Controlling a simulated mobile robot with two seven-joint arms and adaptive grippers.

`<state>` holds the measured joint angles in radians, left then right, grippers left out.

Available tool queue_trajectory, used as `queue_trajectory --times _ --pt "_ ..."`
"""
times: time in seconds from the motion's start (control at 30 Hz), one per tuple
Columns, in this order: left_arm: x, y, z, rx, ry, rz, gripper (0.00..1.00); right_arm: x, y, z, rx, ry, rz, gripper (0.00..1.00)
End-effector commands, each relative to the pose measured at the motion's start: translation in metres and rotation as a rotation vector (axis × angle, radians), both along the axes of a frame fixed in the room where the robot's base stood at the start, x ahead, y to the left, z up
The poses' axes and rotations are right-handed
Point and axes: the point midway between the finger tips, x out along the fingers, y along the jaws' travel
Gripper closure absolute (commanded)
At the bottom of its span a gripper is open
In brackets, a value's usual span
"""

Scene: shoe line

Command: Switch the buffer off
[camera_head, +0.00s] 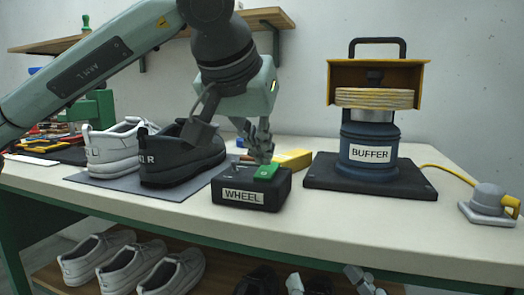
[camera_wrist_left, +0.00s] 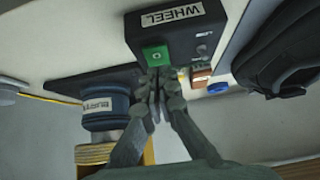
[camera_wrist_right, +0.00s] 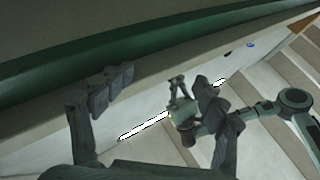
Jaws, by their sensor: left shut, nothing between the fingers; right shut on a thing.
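The blue buffer (camera_head: 370,137), labelled BUFFER, stands upright on a dark base at the right of the bench. A black box (camera_head: 240,195) labelled WHEEL sits left of it. A green button (camera_head: 265,171) is on the box top; it also shows in the left wrist view (camera_wrist_left: 155,55). My left gripper (camera_head: 266,157) points down with fingers shut and empty, its tips right at the button; I cannot tell whether they touch it. My right gripper (camera_wrist_right: 157,88) has its fingers apart, with nothing seen between them. It is low in front of the bench.
A white shoe (camera_head: 112,150) and a black shoe (camera_head: 180,158) stand on a grey mat left of the box. A yellow object (camera_head: 294,158) lies behind the box. A grey device (camera_head: 490,203) with a yellow cable is far right. Several shoes stand on the lower shelf.

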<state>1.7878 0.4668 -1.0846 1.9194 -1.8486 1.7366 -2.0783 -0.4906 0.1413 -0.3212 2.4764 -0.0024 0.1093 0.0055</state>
Motion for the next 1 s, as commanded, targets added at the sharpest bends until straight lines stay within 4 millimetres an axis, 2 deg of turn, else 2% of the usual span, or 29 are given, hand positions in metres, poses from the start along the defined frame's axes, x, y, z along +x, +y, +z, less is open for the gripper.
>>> queue_trajectory --times 0.03,0.3,0.43,0.6,0.8,1.0 --pt "0.0 0.0 0.002 0.0 0.0 0.0 1.0 -0.005 -0.002 0.017 0.008 -0.042 -0.003 0.39" --pt "0.0 0.0 0.002 0.0 0.0 0.0 1.0 -0.004 -0.001 0.016 0.006 -0.038 -0.003 0.39" --pt "0.0 0.0 0.002 0.0 0.0 0.0 1.0 -0.002 0.002 0.007 -0.008 0.009 0.002 0.39" --pt "-0.001 0.0 0.006 0.0 -0.001 0.0 1.0 0.004 0.008 -0.025 -0.059 0.162 0.014 0.39" --pt "-0.008 -0.002 0.02 0.0 0.001 -0.001 1.0 0.019 -0.005 -0.072 -0.162 0.372 -0.023 0.39" --pt "-0.015 -0.004 0.033 0.002 0.002 -0.003 1.0 0.023 -0.025 -0.12 -0.255 0.584 -0.065 0.39"
